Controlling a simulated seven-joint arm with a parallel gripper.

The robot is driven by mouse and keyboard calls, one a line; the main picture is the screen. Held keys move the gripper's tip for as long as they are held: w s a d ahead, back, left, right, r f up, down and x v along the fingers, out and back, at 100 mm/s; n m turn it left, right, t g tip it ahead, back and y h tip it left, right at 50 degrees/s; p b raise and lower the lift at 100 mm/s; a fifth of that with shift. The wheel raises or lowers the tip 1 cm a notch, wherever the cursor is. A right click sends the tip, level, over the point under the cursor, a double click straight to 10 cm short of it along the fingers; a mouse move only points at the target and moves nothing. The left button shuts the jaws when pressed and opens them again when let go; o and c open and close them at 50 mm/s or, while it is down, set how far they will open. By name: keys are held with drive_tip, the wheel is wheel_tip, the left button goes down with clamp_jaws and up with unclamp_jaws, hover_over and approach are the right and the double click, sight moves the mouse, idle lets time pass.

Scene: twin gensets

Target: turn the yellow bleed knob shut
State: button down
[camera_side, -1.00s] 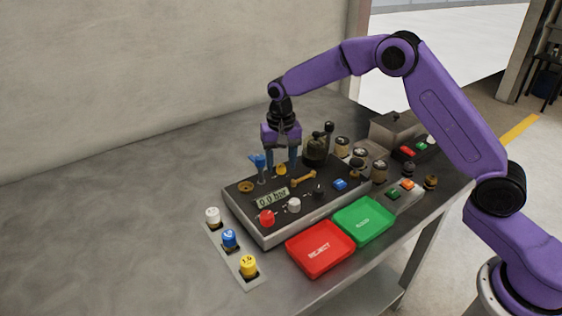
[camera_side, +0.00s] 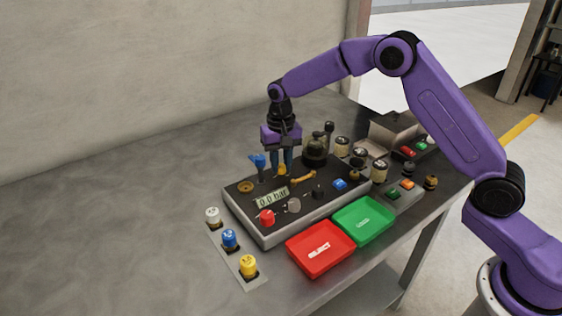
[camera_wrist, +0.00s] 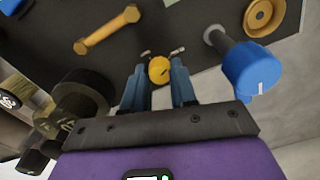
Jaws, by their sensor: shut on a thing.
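The yellow bleed knob (camera_side: 282,170) sits at the back of the dark panel (camera_side: 238,204). It also shows in the wrist view (camera_wrist: 159,70) as a round yellow cap with a short dark mark. My gripper (camera_side: 282,162) points down over it, its blue fingers closed in on the knob from both sides. In the wrist view my gripper (camera_wrist: 160,76) has one fingertip on each side of the knob. The exact finger contact is too small to make out.
A blue-handled valve (camera_wrist: 250,70) stands close to the right finger in the wrist view. A dark round fitting (camera_wrist: 82,98) is on the left, with a brass bar handle (camera_wrist: 108,30) beyond. The panel display (camera_side: 272,197) reads 0.0 bar. Red (camera_side: 320,268) and green (camera_side: 345,228) trays lie in front.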

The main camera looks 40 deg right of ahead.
sight(281, 165)
drive_tip(key=n, duration=0.8)
drive_tip(key=shift+n, duration=0.4)
drive_tip(key=n, duration=0.4)
drive_tip(key=shift+r, duration=0.1)
drive_tip(key=shift+n, duration=2)
drive_tip(key=c, duration=0.9)
unclamp_jaws()
drive_tip(key=shift+r, duration=0.1)
wheel_tip(281, 165, up, 17)
